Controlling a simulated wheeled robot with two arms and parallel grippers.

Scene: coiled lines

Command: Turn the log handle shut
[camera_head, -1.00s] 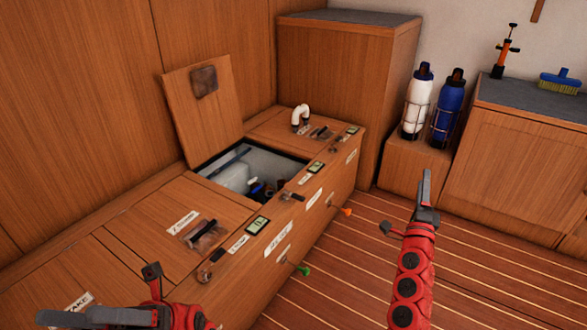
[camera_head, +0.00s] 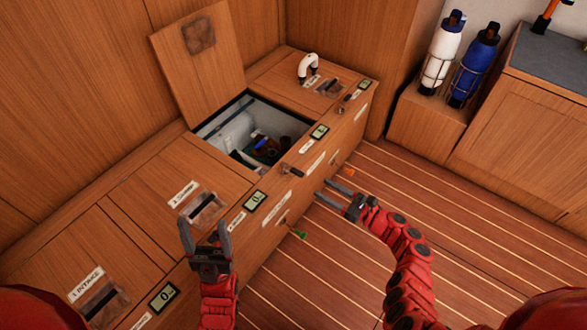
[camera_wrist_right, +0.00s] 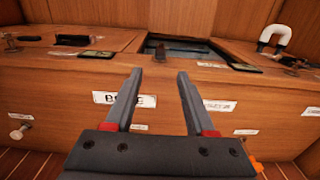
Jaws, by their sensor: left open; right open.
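I cannot tell which fitting is the log handle. The open locker compartment (camera_head: 222,128) holds pale and dark fittings and a blue part (camera_head: 261,142); in the right wrist view its opening (camera_wrist_right: 190,48) lies beyond my fingers. Its lid (camera_head: 198,62) leans back against the wall. My right gripper (camera_head: 320,190) is open and empty in front of the locker face, below the open compartment; it also shows in the right wrist view (camera_wrist_right: 159,75). My left gripper (camera_head: 204,228) is open and empty, fingers upward, near the second lid's handle recess (camera_head: 205,207).
The locker front carries small displays (camera_head: 255,202), labels, an orange-tipped fitting (camera_head: 349,171) and a green-tipped one (camera_head: 301,235). A white bent pipe (camera_head: 308,66) stands on the far lid. White (camera_head: 443,52) and blue (camera_head: 473,65) bottles stand behind. The striped floor (camera_head: 360,260) is largely clear.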

